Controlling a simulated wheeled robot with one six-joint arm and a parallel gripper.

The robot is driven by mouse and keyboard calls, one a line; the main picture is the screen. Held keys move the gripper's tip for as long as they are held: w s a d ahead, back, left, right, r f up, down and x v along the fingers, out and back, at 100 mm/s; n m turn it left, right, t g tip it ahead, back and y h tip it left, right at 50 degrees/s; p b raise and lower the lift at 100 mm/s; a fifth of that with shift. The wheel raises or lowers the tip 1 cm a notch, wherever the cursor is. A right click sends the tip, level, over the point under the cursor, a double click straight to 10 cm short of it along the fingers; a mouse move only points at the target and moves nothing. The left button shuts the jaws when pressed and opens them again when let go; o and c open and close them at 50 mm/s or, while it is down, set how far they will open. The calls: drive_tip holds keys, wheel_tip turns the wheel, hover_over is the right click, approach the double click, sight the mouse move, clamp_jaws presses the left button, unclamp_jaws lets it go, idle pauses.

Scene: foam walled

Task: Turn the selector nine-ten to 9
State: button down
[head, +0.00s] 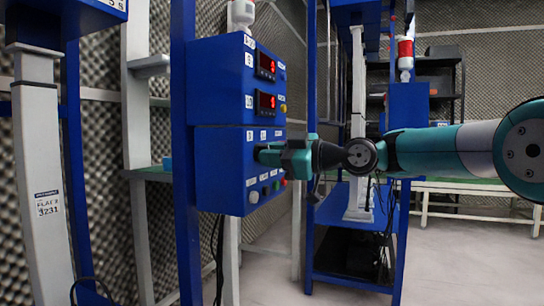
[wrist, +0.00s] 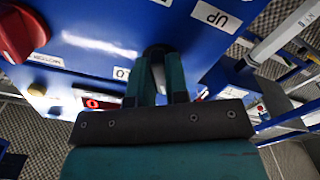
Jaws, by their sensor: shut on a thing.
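A blue control box (head: 222,85) hangs on a blue post, with its panel facing right in the head view. My gripper (head: 268,156) reaches its lower half from the right. In the wrist view my gripper (wrist: 158,80) has its two teal fingers closed on a dark round selector knob (wrist: 157,49) on the blue panel. The fingers hide much of the knob, and I cannot tell where its pointer is set.
Two red displays (head: 266,64) are on the upper half of the box. Several buttons (head: 254,197) sit below my gripper. In the wrist view a large red knob (wrist: 20,32) and a yellow button (wrist: 37,89) are at left. A blue rack (head: 352,262) stands behind.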

drive_tip(key=c, duration=1.1)
unclamp_jaws()
drive_tip(key=p+v, duration=0.2)
drive_tip(key=v, duration=1.5)
drive_tip(key=shift+s+d, duration=0.15)
drive_tip(key=shift+d, duration=0.05)
drive_tip(key=shift+a, duration=0.1)
drive_tip(key=s+a+f+m+g+h+p, duration=0.25)
drive_tip(key=s+a+m+h, duration=0.2)
drive_tip(key=s, duration=0.25)
drive_tip(key=s+d+f+m+g+h+p, duration=0.15)
drive_tip(key=s+d+f+m+h, duration=0.35)
drive_tip(key=s, duration=0.6)
drive_tip(key=s+f+m+g+h+p, duration=0.1)
drive_tip(key=s+f+m+g+h, duration=0.15)
drive_tip(key=s+f, duration=0.7)
drive_tip(key=shift+m+h, duration=0.4)
drive_tip(key=shift+m, duration=0.2)
drive_tip(key=s+r+p, duration=0.1)
drive_tip(key=r+p, duration=1.1)
drive_tip(key=r, duration=0.1)
drive_tip(key=s+r+p, duration=0.1)
drive_tip(key=r+p, duration=1.2)
drive_tip(key=d+r+p, duration=0.1)
drive_tip(key=r+p, duration=1.2)
drive_tip(key=r, duration=0.1)
drive_tip(key=shift+s, duration=0.4)
